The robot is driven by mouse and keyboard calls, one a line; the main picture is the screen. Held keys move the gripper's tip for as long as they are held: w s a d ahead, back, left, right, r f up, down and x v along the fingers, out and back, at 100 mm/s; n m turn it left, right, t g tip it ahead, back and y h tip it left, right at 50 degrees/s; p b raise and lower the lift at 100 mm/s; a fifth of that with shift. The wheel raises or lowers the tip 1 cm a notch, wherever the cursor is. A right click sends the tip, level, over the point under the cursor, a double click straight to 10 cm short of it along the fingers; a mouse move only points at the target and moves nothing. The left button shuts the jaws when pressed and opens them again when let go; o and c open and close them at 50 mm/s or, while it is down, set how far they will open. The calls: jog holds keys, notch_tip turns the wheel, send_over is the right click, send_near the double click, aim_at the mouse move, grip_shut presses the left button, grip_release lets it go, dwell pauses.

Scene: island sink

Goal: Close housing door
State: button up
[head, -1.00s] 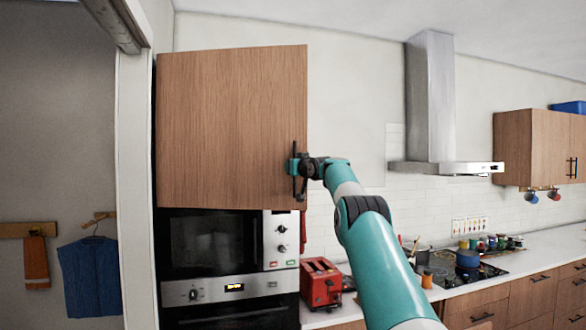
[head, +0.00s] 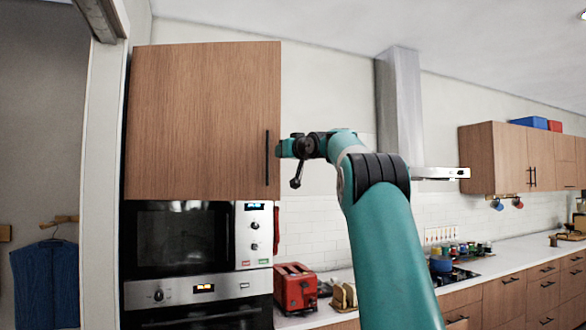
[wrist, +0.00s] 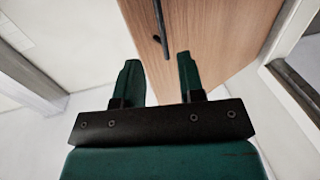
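The housing door (head: 200,120) is a tall wooden panel above the microwave, with a black vertical bar handle (head: 267,157) near its lower right edge. In the head view it looks near flush with the oven column, but I cannot tell whether it is fully shut. My gripper (head: 283,149) is at the door's right edge, just right of the handle. In the wrist view my gripper (wrist: 158,66) has its two green fingers spread and nothing between them. The handle (wrist: 160,28) lies beyond the fingertips, against the wooden door (wrist: 220,35).
Below the door are a built-in microwave (head: 180,238) and an oven (head: 195,293). A red toaster (head: 295,288) stands on the counter to the right. A range hood (head: 402,120) and wall cabinet (head: 495,157) are farther right. A door frame (head: 105,170) stands at left.

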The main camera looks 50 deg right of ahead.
jog(key=shift+b+v, duration=0.75)
jog(key=shift+v, duration=1.3)
